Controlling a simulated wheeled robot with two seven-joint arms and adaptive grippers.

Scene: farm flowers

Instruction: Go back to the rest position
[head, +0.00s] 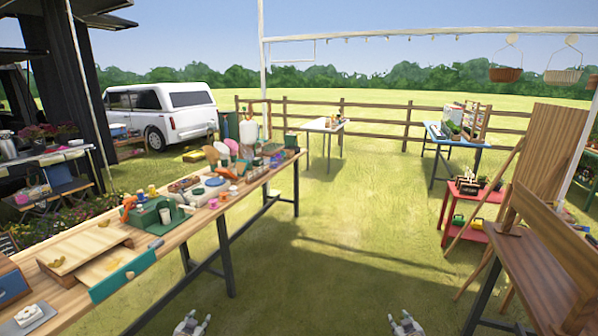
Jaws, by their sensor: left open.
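My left gripper (192,324) shows at the bottom edge of the head view, left of centre. Its fingers are apart and nothing is seen between them. My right gripper (406,323) shows at the bottom edge, right of centre. Its fingertips look apart, with nothing seen between them. Both grippers are low in front of me over the grass and touch no table. The arms behind them are out of view.
A long wooden table (215,205) crowded with tools and pots runs along the left. A wooden stand (530,255) is at the right, near a red shelf (470,208). The grass (320,230) between is clear back to a small white table (322,126).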

